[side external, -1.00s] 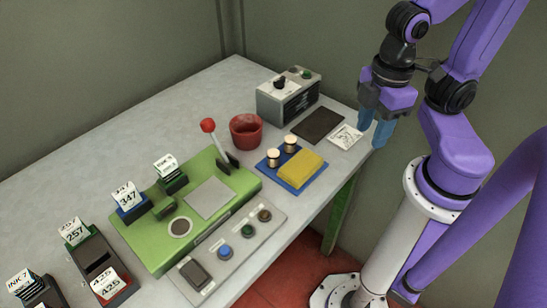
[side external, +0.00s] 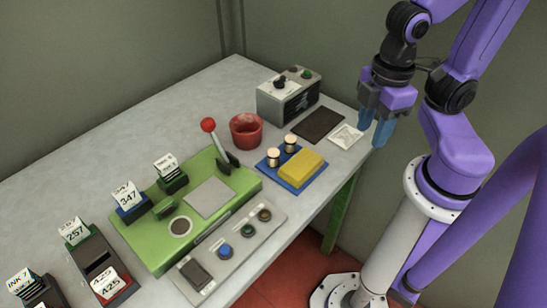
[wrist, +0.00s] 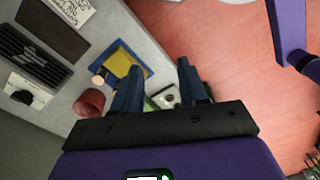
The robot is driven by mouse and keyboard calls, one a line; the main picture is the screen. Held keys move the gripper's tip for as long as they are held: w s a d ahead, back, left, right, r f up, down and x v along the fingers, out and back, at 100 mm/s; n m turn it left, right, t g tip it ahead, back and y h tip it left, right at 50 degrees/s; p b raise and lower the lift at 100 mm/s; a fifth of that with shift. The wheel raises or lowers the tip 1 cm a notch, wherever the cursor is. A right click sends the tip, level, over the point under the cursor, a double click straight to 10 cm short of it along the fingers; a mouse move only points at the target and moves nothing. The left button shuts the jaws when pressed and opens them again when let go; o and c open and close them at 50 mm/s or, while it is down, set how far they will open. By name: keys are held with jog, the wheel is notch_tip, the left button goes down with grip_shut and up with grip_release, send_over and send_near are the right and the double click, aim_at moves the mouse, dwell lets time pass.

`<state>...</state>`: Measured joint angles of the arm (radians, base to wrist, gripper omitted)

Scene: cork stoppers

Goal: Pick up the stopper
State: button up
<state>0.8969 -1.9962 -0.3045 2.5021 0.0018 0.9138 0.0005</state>
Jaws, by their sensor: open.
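Two small pale, dark-based stoppers, one at the left (side external: 273,157) and one at the right (side external: 290,143), stand upright on a blue tray (side external: 291,187) beside a yellow block (side external: 300,168). I cannot tell which one the task means. In the wrist view one stopper (wrist: 99,78) shows at the edge of the tray, beside the yellow block (wrist: 122,62); the other is not clearly seen. My gripper (side external: 375,127) is open and empty, with its blue fingers pointing down. It is to the right of the tray, near the table's right edge, apart from the stoppers.
A red cup (side external: 246,131) stands behind the tray. A grey box with knobs (side external: 288,98) is behind. A green press (side external: 160,238) with a red-knobbed lever (side external: 208,126) stands left.

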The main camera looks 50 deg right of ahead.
jog(key=o, duration=0.4)
jog(key=shift+c, duration=0.2)
jog(key=n+t+h, duration=0.3)
jog(key=n+t, duration=1)
jog(key=n, duration=0.9)
send_near(277, 156)
jog(key=x, duration=0.5)
jog(key=shift+d+r, duration=0.25)
jog(key=shift+r, duration=0.05)
jog(key=shift+a+f+x, duration=0.1)
jog(key=shift+f+x, duration=0.05)
jog(key=shift+x, duration=1.15)
jog(key=shift+a+f+x, duration=0.1)
jog(key=shift+x, duration=1.25)
